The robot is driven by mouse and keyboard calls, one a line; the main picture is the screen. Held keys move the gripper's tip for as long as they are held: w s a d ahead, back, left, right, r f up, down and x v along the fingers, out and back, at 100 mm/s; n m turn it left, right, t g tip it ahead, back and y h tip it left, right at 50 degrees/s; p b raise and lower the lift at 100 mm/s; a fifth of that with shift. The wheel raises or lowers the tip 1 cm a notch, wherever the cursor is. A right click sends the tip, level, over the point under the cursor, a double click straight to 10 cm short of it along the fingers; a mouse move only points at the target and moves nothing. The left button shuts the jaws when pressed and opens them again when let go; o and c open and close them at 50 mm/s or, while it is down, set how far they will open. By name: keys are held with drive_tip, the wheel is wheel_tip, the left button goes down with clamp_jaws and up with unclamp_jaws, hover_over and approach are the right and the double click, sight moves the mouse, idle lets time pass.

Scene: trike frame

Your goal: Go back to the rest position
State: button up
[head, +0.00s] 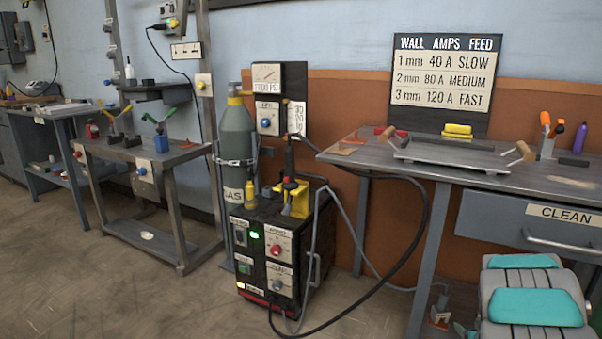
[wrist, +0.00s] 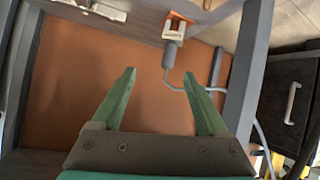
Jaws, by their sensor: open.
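My gripper (wrist: 160,78) shows in the wrist view with two green fingers spread wide apart. It is open and nothing is between the fingers. Past the fingertips is an orange and white clamp-like piece (wrist: 177,28) with a grey grip and a bent grey cable; it is apart from the fingers. The fingers do not show in the head view.
A workbench (head: 440,170) with a drawer stands at the right. A black welding machine (head: 262,262) with a gas cylinder (head: 238,140) stands left of it, cables looping to the floor. A smaller work table (head: 190,155) is at left. The front-left floor (head: 130,290) is clear.

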drive_tip(key=s+a+r+m+g+h+p, duration=0.1)
drive_tip(key=s+a+r+g+p, duration=0.15)
drive_tip(key=s+a+r, duration=0.45)
drive_tip(key=s+a+r+g+p, duration=0.25)
drive_tip(key=a+r+g, duration=0.2)
drive_tip(key=r, duration=0.55)
drive_tip(key=s+a+r+n+g+y+p, duration=0.1)
drive_tip(key=s+a+r+g, duration=0.1)
drive_tip(key=s+a, duration=0.7)
drive_tip(key=s+a+r+n+g+y+p, duration=0.1)
drive_tip(key=s+a+r+g+y, duration=0.1)
drive_tip(key=s+a+r, duration=0.3)
drive_tip(key=s+a+r+n+g+y+p, duration=0.1)
drive_tip(key=s+a+r, duration=0.2)
drive_tip(key=s+a, duration=0.9)
drive_tip(key=s, duration=0.3)
drive_tip(key=shift+s+a+r+g+y, duration=0.3)
drive_tip(key=shift+g+y, duration=0.1)
drive_tip(key=shift+d, duration=0.1)
